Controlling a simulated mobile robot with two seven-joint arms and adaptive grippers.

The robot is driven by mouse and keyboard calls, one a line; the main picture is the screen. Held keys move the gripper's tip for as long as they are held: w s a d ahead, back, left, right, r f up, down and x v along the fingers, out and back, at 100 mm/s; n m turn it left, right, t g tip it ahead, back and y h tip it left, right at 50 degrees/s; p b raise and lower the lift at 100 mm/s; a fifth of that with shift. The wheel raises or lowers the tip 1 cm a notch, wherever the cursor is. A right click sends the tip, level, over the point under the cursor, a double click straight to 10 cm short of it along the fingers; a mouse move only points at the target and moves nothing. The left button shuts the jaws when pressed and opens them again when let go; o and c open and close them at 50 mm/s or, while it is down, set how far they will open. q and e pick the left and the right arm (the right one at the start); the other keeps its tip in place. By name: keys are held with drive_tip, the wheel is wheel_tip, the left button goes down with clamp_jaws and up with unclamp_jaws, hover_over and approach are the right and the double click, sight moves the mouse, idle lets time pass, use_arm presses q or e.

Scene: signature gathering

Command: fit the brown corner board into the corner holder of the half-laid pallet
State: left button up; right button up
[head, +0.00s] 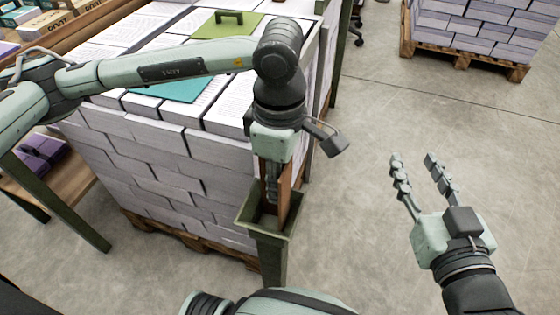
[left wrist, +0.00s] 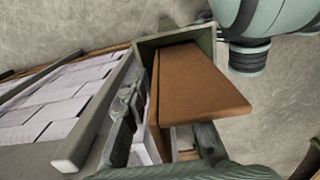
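The brown corner board (head: 286,190) stands upright, with its lower end inside the green corner holder (head: 250,222) at the near corner of the half-laid pallet. In the left wrist view the L-shaped board (left wrist: 200,85) runs down into the square mouth of the holder (left wrist: 205,42). How deep it sits is hidden. My left gripper (head: 272,180) is at the board, just above the holder. In the left wrist view its fingers (left wrist: 168,130) are apart on either side of one wing, with a gap beside it. My right gripper (head: 418,178) is open and empty over the floor.
The half-laid pallet's stacked paper blocks (head: 150,160) stand left of the holder, with a green handled board (head: 225,25) on top. A wooden table (head: 75,185) is at the left. Another loaded pallet (head: 465,60) stands far right. The floor (head: 370,240) between is clear.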

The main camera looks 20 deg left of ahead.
use_arm(q)
wheel_tip(320, 180, up, 11)
drive_tip(key=shift+r+p, duration=0.1)
drive_tip(key=shift+p, duration=0.85)
drive_tip(key=shift+r, duration=0.75)
use_arm(e)
drive_tip(key=s+d+f+g+h, duration=0.3)
drive_tip(key=d+f+g, duration=0.2)
drive_tip(key=f, duration=0.4)
drive_tip(key=shift+d+m, duration=0.3)
drive_tip(key=shift+d, duration=0.5)
drive_tip(key=shift+s+f, duration=0.1)
drive_tip(key=shift+f, duration=0.05)
